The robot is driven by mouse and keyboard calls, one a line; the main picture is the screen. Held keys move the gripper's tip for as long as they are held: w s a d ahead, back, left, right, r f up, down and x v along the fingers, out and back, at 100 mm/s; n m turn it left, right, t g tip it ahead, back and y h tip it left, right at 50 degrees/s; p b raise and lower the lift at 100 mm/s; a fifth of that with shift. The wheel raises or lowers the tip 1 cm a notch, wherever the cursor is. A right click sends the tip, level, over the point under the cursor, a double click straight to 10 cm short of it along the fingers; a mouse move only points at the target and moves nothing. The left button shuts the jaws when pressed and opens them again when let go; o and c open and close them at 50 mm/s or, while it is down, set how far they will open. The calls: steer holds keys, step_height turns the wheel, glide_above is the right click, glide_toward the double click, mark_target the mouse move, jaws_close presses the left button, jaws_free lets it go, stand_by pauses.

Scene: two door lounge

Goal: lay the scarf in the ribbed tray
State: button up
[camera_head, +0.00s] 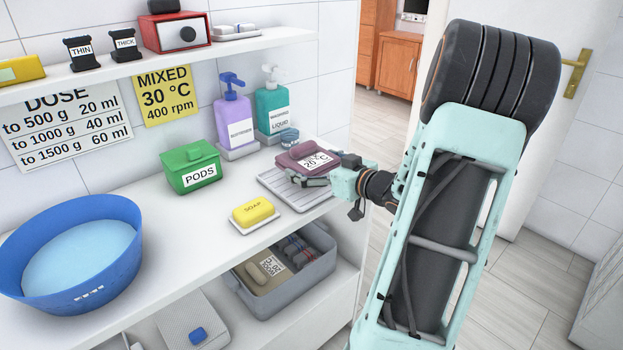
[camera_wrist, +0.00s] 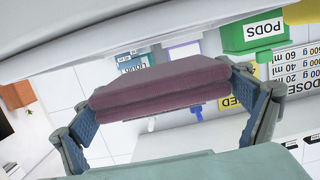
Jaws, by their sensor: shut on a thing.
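The scarf (camera_head: 300,157) is a folded maroon bundle with a white label reading 20 °C. My gripper (camera_head: 302,160) is shut on it, with one finger on the near side and one on the far side. In the wrist view the scarf (camera_wrist: 160,88) spans between the two fingers of my gripper (camera_wrist: 172,92). The ribbed tray (camera_head: 287,195) is light grey and lies on the counter under and in front of the scarf. The scarf and gripper hide its far part. I cannot tell whether the scarf touches the tray.
Yellow soap (camera_head: 253,211) on a dish lies left of the tray, with the green PODS box (camera_head: 192,168) behind. Purple (camera_head: 233,115) and teal (camera_head: 273,105) pump bottles stand close behind the scarf. A blue basin (camera_head: 75,250) fills the counter's left. A grey bin (camera_head: 290,285) sits below.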

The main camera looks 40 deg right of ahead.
steer(key=shift+w+d+f, duration=0.1)
steer(key=shift+w+f, duration=0.15)
steer(key=shift+f, duration=0.1)
steer(key=shift+w+f+b, duration=0.1)
steer(key=shift+f+b, duration=0.4)
steer(key=shift+f, duration=1.1)
steer(key=shift+f, duration=0.15)
steer(key=o, duration=1)
steer(key=shift+c, duration=0.2)
